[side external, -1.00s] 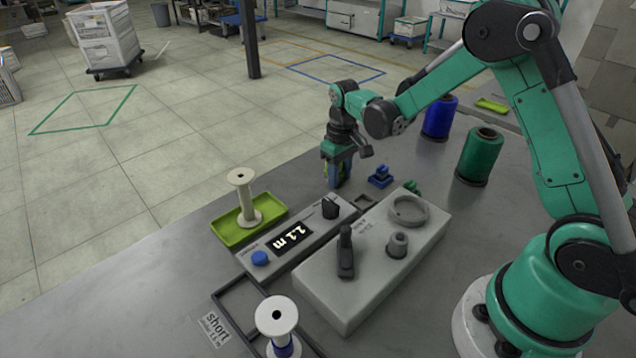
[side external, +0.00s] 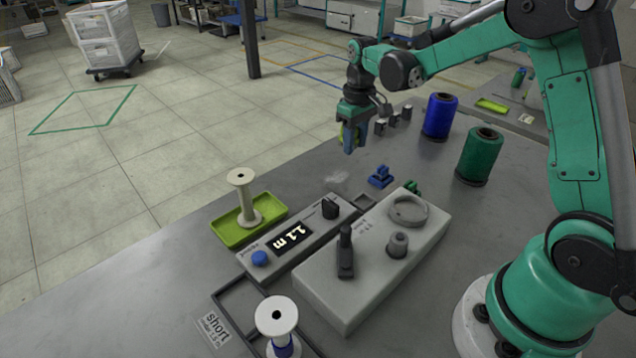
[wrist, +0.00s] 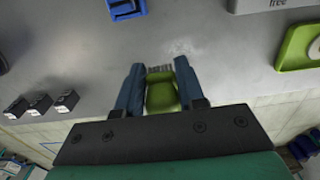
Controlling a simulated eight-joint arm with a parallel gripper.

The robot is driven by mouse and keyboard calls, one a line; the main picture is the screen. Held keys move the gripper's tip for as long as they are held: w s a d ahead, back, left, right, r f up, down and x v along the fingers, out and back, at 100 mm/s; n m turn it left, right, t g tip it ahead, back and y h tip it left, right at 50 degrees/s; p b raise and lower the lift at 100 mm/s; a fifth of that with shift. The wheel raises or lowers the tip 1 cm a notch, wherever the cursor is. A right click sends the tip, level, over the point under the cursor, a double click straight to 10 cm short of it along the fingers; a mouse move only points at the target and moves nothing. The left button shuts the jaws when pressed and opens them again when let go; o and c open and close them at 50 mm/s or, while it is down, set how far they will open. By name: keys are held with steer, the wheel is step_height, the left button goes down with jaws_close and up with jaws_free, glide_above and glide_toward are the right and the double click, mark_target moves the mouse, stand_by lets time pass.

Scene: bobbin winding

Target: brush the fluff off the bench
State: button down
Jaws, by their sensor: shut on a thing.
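My gripper (side external: 350,145) is above the far part of the bench, its fingers pointing down. In the wrist view my gripper (wrist: 159,66) is shut on a green brush (wrist: 161,92) with greyish bristles beyond the fingertips. In the side view the fingers hide most of the brush. A faint whitish patch of fluff (side external: 337,180) lies on the grey bench (side external: 150,285), below and slightly left of the fingertips. The fluff also shows in the wrist view (wrist: 182,45) just ahead of the bristles. The brush appears to be apart from the bench.
A green tray (side external: 226,237) holding a white spool (side external: 241,195) stands left of the counter box (side external: 315,236) and winder (side external: 325,290). A blue clip-like part (side external: 380,176), blue thread cone (side external: 439,117), green cone (side external: 479,157) and small dark blocks (side external: 393,119) stand to the right.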

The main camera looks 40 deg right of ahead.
steer(key=shift+r, duration=1.1)
steer(key=w+a+r, duration=0.2)
steer(key=a+r, duration=0.2)
steer(key=a, duration=0.1)
step_height(320, 180, up, 7)
glide_above(303, 199)
step_height(303, 199, down, 19)
steer(key=shift+f, duration=0.1)
steer(key=shift+f, duration=0.1)
steer(key=c, duration=0.5)
jaws_free()
steer(key=shift+c, duration=0.2)
